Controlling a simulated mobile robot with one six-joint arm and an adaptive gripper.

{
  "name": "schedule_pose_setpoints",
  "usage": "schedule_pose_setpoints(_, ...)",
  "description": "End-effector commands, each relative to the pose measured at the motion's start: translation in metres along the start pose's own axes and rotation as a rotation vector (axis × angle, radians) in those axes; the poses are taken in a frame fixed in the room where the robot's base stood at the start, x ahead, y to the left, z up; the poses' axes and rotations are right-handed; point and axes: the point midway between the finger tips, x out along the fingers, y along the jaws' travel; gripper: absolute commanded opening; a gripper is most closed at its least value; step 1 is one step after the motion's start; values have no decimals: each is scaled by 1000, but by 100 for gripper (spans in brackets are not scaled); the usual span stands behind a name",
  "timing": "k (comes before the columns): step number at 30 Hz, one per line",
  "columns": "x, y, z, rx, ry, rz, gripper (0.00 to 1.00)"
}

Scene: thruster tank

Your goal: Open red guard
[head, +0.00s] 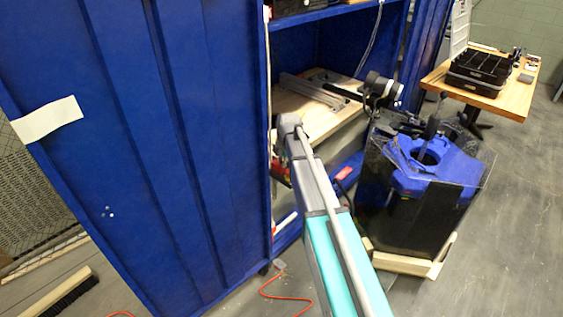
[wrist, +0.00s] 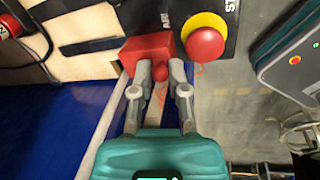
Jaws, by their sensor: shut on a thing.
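The red guard (wrist: 143,50) is a red block on a dark panel at the top middle of the wrist view. A small rounded red part sticks out at its lower right. My gripper (wrist: 160,75) has its two grey fingers closed on this red part. The guard looks down over the panel; what lies under it is hidden. In the head view my arm reaches to the blue cabinet's opening, and my gripper and the guard cannot be made out clearly there.
A red stop button on a yellow collar (wrist: 206,40) sits just right of the guard. The blue cabinet (head: 160,130) stands at left, with a wooden shelf (head: 335,118) inside. A black tank with a blue top (head: 425,185) stands right of my arm. A table (head: 505,95) is farther back.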

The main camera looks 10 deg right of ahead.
Motion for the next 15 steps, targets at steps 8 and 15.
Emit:
schedule_pose_setpoints(8,-4,9,0,-5,-19,-100,0)
schedule_pose_setpoints(15,-4,8,-2,-5,-26,-129,0)
